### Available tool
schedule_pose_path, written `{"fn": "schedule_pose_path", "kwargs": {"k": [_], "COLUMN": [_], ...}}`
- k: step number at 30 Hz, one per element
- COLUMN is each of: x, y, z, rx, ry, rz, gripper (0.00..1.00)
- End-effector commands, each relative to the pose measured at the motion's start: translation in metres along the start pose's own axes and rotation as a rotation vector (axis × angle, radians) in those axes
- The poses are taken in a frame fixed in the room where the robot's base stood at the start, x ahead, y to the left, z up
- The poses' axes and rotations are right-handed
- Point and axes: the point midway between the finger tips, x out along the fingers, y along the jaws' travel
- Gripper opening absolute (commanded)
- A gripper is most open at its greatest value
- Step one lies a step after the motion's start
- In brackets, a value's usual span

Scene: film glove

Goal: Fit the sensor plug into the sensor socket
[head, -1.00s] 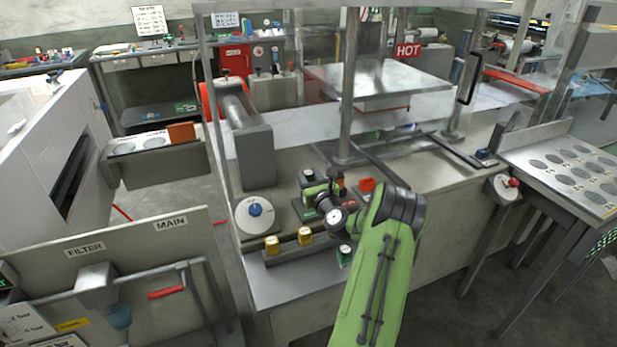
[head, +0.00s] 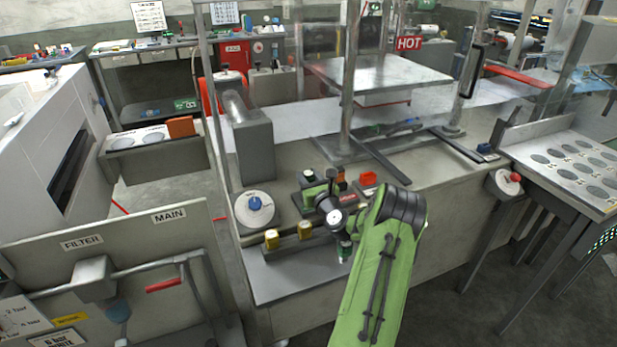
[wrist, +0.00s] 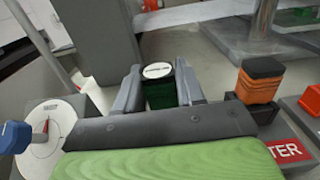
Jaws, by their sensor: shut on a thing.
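My gripper (wrist: 157,92) is shut on a dark green block with a black top and a white label, which looks like the sensor plug (wrist: 160,90). It stands upright between the two grey fingers. The plug's lower end is hidden. I cannot make out the sensor socket, or tell whether the plug touches it.
An orange plug with a black cap (wrist: 258,82) stands right of my gripper, by a red label ending in "TER". A red block (head: 368,178) lies farther right. A dial with a blue knob (head: 255,204) is at left.

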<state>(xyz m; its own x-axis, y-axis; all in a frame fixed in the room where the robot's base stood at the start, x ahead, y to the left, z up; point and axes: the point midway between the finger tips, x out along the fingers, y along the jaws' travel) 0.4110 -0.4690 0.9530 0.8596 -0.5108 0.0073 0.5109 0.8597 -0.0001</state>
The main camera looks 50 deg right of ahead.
Motion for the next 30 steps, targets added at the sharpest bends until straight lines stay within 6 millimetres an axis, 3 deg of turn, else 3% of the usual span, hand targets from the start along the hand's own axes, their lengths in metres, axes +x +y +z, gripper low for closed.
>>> {"fn": "schedule_pose_path", "kwargs": {"k": [13, 14, 19, 27, 30], "x": [0.000, 0.000, 0.000, -0.001, -0.009], "y": [0.000, 0.000, 0.000, 0.000, -0.001], "z": [-0.012, -0.012, -0.011, -0.012, -0.013], "rx": [0.001, 0.001, 0.001, 0.000, 0.002], "ry": [0.000, 0.000, 0.001, 0.002, 0.004], "rz": [0.000, 0.000, 0.000, 0.000, -0.001], "gripper": [0.07, 0.40, 0.66, 0.68, 0.68]}}
